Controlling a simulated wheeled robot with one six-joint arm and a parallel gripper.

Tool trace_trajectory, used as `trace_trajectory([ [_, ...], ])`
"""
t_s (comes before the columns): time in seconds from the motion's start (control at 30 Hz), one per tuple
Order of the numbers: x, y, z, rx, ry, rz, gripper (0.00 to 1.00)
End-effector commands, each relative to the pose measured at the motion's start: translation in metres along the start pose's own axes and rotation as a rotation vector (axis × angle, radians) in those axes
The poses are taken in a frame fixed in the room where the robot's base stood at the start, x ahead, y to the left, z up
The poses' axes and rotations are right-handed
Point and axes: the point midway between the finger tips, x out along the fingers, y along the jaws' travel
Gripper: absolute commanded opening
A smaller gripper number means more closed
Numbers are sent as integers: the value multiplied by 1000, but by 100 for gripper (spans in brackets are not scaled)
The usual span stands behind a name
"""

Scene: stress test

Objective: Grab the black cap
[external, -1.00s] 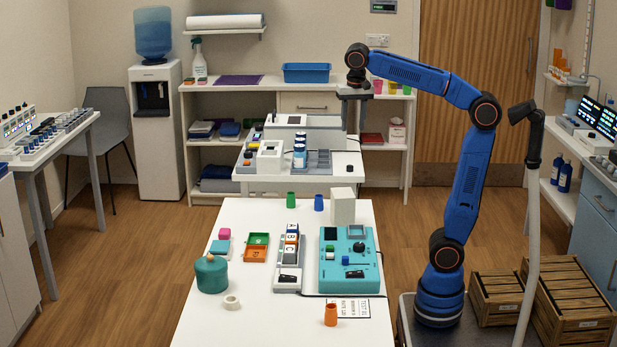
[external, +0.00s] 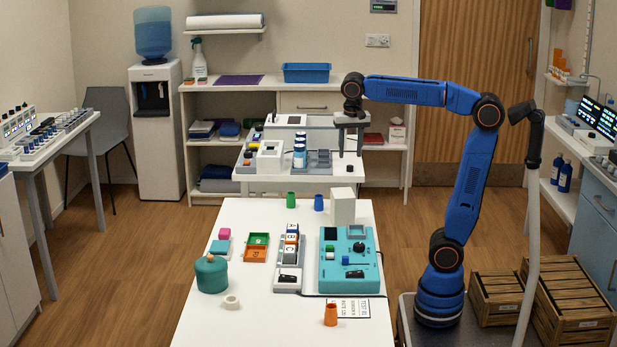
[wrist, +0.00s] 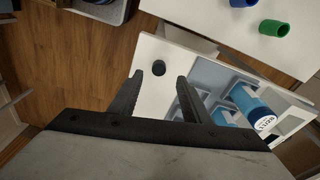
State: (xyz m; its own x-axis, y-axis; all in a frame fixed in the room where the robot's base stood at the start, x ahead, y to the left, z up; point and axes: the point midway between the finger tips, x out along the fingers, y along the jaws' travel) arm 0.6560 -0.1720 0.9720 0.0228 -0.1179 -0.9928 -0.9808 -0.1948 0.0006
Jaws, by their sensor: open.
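The black cap (external: 349,168) stands on the right part of the white back table (external: 345,185). In the wrist view the small round black cap (wrist: 158,67) lies on the white top, ahead of and roughly between my two fingertips. My gripper (external: 350,154) points down above the cap, with its fingers apart and nothing between them. In the wrist view the open fingers of my gripper (wrist: 160,78) frame the line to the cap. The cap is apart from both fingers.
Blue-labelled bottles (external: 299,156) stand in a grey rack (external: 319,161) left of the cap; a bottle (wrist: 250,105) shows close to the right finger in the wrist view. A white machine (external: 303,133) stands behind. The tabletop right around the cap is clear.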

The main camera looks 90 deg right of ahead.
Motion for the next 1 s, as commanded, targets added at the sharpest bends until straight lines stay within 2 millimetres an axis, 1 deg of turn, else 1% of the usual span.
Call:
trace_trajectory([
  [0.17, 14, 1, 0, 0, 0, 1, 43],
  [0.3, 34, 3, 1, 0, -1, 2, 43],
  [0.43, 48, 3, 1, 0, 0, 1, 43],
  [0.53, 52, 2, 1, 0, 0, -1, 43],
  [0.77, 53, 2, 1, 0, 0, -1, 43],
  [0.8, 53, 2, 1, 0, 0, -1, 34],
  [0.87, 53, 2, 1, 0, 0, -1, 19],
  [0.9, 53, 2, 1, 0, 0, -1, 10],
  [0.93, 53, 2, 1, 0, 0, -1, 3],
  [0.97, 53, 2, 1, 0, 0, -1, 0],
  [1.0, 53, 2, 1, 0, 0, -1, 0],
])
